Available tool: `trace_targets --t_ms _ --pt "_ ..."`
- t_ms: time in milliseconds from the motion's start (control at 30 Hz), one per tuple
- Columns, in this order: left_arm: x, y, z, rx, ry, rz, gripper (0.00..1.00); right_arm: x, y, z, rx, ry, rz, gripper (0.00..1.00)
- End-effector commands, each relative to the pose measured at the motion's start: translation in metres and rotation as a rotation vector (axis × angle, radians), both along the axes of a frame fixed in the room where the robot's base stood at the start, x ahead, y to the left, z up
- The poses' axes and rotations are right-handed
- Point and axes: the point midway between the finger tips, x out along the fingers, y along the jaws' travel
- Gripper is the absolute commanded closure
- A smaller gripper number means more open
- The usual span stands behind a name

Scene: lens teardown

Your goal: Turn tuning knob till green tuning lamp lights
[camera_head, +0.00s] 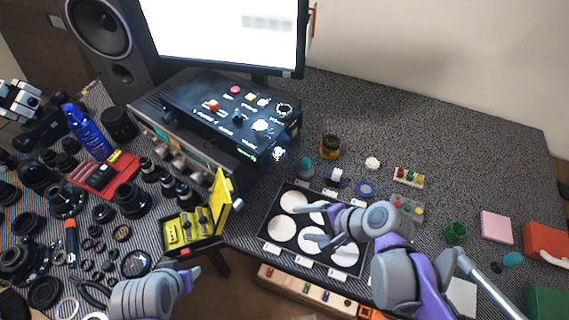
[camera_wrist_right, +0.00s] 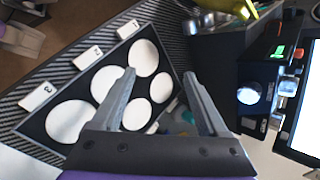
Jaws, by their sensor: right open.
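The black control box (camera_head: 205,110) sits on top of a larger instrument, with several knobs and buttons on its upper face. A round part glowing white-blue (camera_head: 278,154) is at its right front corner. It also shows in the right wrist view as a bright disc (camera_wrist_right: 250,93). Small green marks (camera_head: 246,153) show on the front edge. I cannot tell which knob is the tuning knob, or whether a green lamp is lit. My right gripper (camera_head: 309,224) is open and empty above the tray, apart from the box. My left gripper (camera_head: 192,276) is low at the front; its jaws are unclear.
A black tray (camera_head: 265,236) with white round pads lies below my right gripper. A yellow open case (camera_head: 222,205) stands left of it. Lenses and tools crowd the left side. A monitor (camera_head: 225,35) stands behind the box. The back right of the table is clear.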

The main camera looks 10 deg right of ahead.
Motion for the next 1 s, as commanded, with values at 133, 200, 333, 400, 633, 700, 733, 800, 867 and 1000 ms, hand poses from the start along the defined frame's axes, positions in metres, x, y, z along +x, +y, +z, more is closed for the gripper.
trace_targets --t_ms 133,200,333,400,633,700,733,800,867,1000 --pt "-0.003 0.0 -0.026 0.0 0.009 0.0 0.5 0.033 -0.001 0.002 0.414 0.113 -0.269 0.23" --pt "-0.004 0.0 -0.036 0.0 0.012 0.0 0.5 0.047 -0.006 0.009 0.614 0.167 -0.37 0.23" --pt "-0.005 0.0 -0.05 0.0 0.016 0.0 0.5 0.069 -0.024 0.024 0.95 0.257 -0.5 0.23" --pt "-0.005 0.0 -0.056 0.0 0.018 0.0 0.5 0.076 -0.034 0.033 1.096 0.297 -0.538 0.23" --pt "-0.006 0.0 -0.064 0.0 0.021 0.0 0.5 0.086 -0.054 0.049 1.339 0.368 -0.575 0.23" --pt "-0.006 0.0 -0.064 0.0 0.021 0.0 0.5 0.089 -0.053 0.05 1.351 0.373 -0.574 0.23" --pt "-0.006 0.0 -0.064 0.0 0.021 0.0 0.5 0.091 -0.051 0.051 1.353 0.374 -0.574 0.23" --pt "-0.006 0.0 -0.064 0.0 0.021 0.0 0.5 0.097 -0.044 0.051 1.352 0.375 -0.573 0.23" --pt "-0.006 0.0 -0.064 0.0 0.021 0.0 0.5 0.104 -0.037 0.051 1.351 0.376 -0.572 0.23" --pt "-0.006 0.0 -0.065 0.0 0.021 0.0 0.5 0.124 -0.017 0.051 1.349 0.376 -0.57 0.23"
